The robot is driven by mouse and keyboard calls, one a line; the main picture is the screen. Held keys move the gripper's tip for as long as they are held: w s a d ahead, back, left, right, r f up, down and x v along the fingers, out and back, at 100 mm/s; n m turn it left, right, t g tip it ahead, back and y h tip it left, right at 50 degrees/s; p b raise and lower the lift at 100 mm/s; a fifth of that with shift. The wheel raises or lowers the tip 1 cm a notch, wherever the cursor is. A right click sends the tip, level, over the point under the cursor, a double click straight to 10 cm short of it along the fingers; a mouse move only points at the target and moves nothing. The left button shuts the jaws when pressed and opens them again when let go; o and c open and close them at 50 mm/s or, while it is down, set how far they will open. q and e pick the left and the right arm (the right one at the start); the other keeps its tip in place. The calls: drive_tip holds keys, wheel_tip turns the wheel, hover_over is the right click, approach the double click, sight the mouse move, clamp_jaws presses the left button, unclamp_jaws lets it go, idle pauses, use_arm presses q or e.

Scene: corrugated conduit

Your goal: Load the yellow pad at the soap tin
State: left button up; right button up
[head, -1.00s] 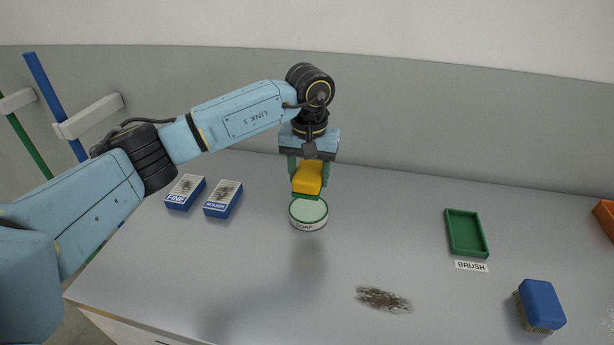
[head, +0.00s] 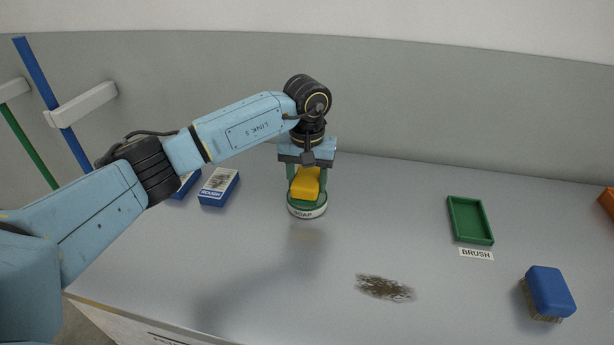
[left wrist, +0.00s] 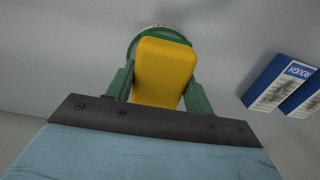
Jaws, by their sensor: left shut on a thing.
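The yellow pad (head: 305,183) is held between the green fingers of my left gripper (head: 307,187). It has a thin green underside. The pad is right over the white soap tin (head: 307,212), and its green underside meets or nearly meets the tin's top; I cannot tell exact contact. In the left wrist view the pad (left wrist: 163,72) sits between both fingers, with the green rim of the tin (left wrist: 150,33) behind it. My right gripper is not in view.
Blue boxes, one marked ROUGH (head: 218,187), lie left of the tin. A dark brown stain (head: 384,288) lies in front. A green tray (head: 470,220) with a BRUSH label and a blue-backed brush (head: 548,292) are at the right. The middle of the table (head: 390,210) is clear.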

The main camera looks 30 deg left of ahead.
sight(307, 178)
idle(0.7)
use_arm(q)
drive_tip(key=shift+f+b, duration=0.55)
drive_tip(key=shift+f, duration=0.05)
idle(1.4)
drive_tip(key=shift+r, duration=0.1)
drive_tip(key=shift+r+p, duration=2.05)
drive_tip(key=shift+r, duration=1.5)
